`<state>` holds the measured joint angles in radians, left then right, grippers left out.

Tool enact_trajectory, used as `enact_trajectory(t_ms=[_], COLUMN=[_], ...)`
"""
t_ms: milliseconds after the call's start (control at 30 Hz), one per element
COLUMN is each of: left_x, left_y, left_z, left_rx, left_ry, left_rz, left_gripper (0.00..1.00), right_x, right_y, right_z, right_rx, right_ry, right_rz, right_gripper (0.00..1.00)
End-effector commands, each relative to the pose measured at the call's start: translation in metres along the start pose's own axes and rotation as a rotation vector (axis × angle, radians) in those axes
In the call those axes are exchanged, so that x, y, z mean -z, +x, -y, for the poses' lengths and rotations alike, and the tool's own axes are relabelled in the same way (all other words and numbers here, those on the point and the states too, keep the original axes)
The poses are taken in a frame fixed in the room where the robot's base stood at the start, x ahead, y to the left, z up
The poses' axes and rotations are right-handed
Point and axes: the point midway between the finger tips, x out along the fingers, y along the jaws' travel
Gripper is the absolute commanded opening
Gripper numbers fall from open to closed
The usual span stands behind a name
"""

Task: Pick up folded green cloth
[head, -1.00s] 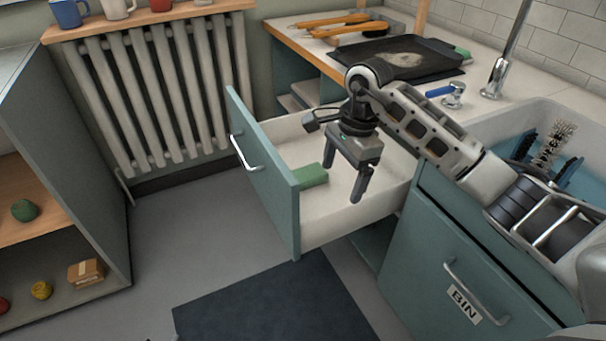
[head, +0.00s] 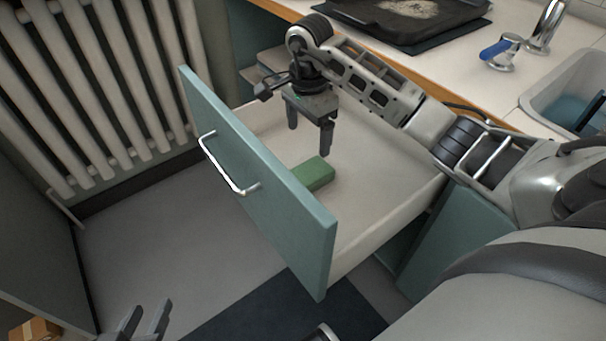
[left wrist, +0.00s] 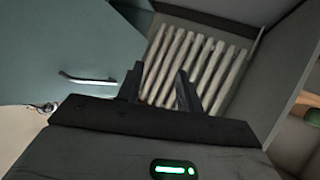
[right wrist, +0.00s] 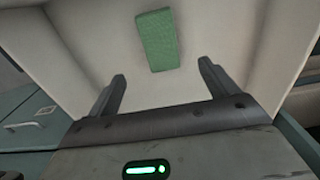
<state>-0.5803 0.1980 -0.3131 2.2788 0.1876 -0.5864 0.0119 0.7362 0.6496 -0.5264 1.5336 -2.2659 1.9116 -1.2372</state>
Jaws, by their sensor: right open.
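The folded green cloth (head: 314,174) lies on the floor of the open drawer, close to the inner side of the drawer front. It also shows in the right wrist view (right wrist: 157,40), ahead of and between the fingers. My right gripper (head: 310,142) is open and empty, pointing down into the drawer, behind the cloth and apart from it. In the right wrist view its two fingers (right wrist: 160,88) stand wide apart. My left gripper (head: 146,318) is low at the bottom left of the head view, outside the drawer. In the left wrist view its fingers (left wrist: 158,88) are apart with nothing between them.
The drawer's teal front (head: 255,180) with its metal handle (head: 226,165) stands out over the floor. A radiator (head: 100,90) is on the wall at left. A black tray (head: 410,15) and a blue-handled tap (head: 500,50) are on the counter. A dark mat (head: 270,310) lies below.

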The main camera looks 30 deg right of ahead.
Motion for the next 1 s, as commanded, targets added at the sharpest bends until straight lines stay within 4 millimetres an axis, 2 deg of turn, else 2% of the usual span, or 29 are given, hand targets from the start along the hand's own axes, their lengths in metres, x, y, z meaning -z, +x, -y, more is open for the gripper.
enact_trajectory(t_ms=[33, 100, 300, 533, 800, 1000], left_x=[-0.001, 0.001, 0.008, 0.012, 0.017, 0.021], left_y=[0.001, 0.0, -0.002, -0.003, -0.005, -0.007], left_z=[-0.001, -0.002, -0.006, -0.008, -0.013, -0.015], left_rx=[-0.004, -0.01, -0.024, -0.03, -0.056, -0.069], left_ry=[0.002, 0.004, 0.007, 0.008, -0.004, -0.024], left_rz=[-0.016, -0.034, -0.082, -0.107, -0.173, -0.182], left_gripper=[0.36, 0.36, 0.36, 0.36, 0.36, 0.36], right_x=[-0.002, -0.001, -0.001, -0.001, 0.0, 0.001], right_y=[0.017, 0.032, 0.066, 0.081, 0.121, 0.127], right_z=[-0.001, -0.001, 0.0, 0.0, 0.0, 0.001], right_rx=[-0.004, -0.004, -0.001, -0.001, -0.001, 0.001], right_ry=[0.0, 0.0, 0.0, 0.0, 0.001, -0.001], right_rz=[0.004, 0.004, 0.004, 0.003, 0.005, 0.001], right_gripper=[0.85, 0.85, 0.85, 0.85, 0.85, 0.85])
